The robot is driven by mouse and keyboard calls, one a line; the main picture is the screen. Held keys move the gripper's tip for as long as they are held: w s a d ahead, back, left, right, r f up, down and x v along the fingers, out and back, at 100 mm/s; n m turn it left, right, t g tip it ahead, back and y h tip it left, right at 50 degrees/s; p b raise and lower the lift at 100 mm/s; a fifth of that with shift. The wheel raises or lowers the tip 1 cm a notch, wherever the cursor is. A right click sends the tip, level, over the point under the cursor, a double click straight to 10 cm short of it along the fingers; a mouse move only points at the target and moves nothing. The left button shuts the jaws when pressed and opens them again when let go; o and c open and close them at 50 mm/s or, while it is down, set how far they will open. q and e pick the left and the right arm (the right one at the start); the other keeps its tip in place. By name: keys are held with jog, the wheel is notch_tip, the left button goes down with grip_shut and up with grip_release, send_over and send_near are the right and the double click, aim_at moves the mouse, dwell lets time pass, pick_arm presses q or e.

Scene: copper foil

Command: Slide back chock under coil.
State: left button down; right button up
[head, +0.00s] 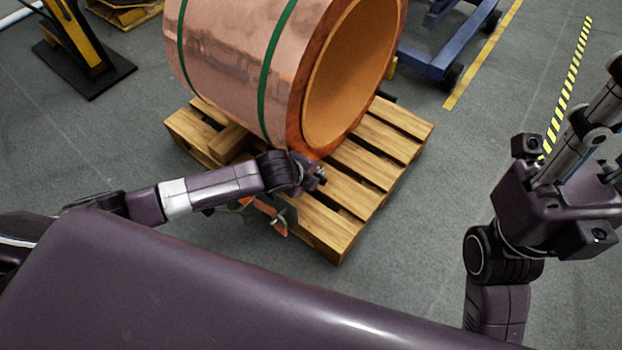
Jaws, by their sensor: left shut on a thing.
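The large copper coil (235,60), bound with green straps, lies on its side on a wooden pallet (375,140). My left arm reaches in from the left to the pallet's near side. My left gripper (281,218), partly hidden by its own wrist, is low at the pallet's near edge. It is shut on an orange-red piece (262,207), apparently the chock, mostly hidden below my forearm. This piece shows apart from the coil. A wooden block (230,142) sits on the pallet against the coil's left lower side. My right gripper (597,120) is raised at the right, away from the coil, its fingers partly cut off.
A blue wheeled frame (430,62) stands behind the coil at the right. A yellow and black stand (85,60) is at the upper left. Yellow floor lines (482,55) run at the right. The grey floor right of the pallet is clear.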

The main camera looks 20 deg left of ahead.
pick_arm(q)
jog(key=shift+w+d+f, duration=0.1)
jog(key=shift+w+d, duration=0.05)
jog(key=shift+w, duration=0.05)
jog(key=c, duration=1.8)
grip_release()
jog(key=shift+f, duration=0.1)
jog(key=v, duration=1.2)
jog(key=shift+w, duration=0.1)
